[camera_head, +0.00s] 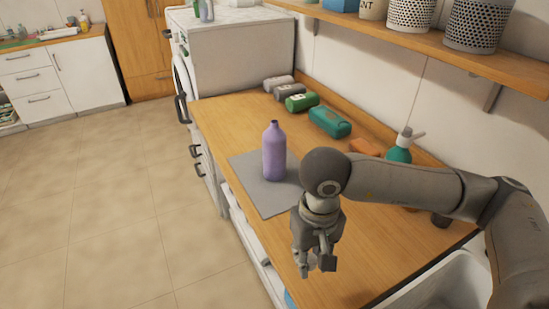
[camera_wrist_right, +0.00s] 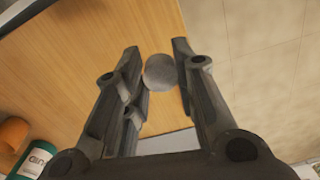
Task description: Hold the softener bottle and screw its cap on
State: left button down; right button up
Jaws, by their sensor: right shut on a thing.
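The purple softener bottle (camera_head: 273,155) stands upright on a grey mat (camera_head: 262,203) on the wooden counter. Its narrow neck has no cap on it. My right gripper (camera_head: 316,266) is over the counter's front part, nearer the camera than the bottle and apart from it. In the right wrist view the right gripper (camera_wrist_right: 160,70) is shut on a round grey cap (camera_wrist_right: 160,73), held between its fingertips. The fingers hide the cap in the head view. My left gripper is not in view.
Behind the bottle on the counter (camera_head: 225,112) lie grey and green bottles (camera_head: 301,102), a teal container (camera_head: 330,122) and an orange item (camera_head: 365,147). A teal spray bottle (camera_head: 401,147) stands beyond my right arm. A wall shelf (camera_head: 430,53) hangs above. The counter left of the mat is clear.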

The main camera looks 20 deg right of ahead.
aim_at(273, 138)
jog(key=i+j, duration=0.85)
jog(key=i+z, duration=0.1)
jog(key=z, duration=1.45)
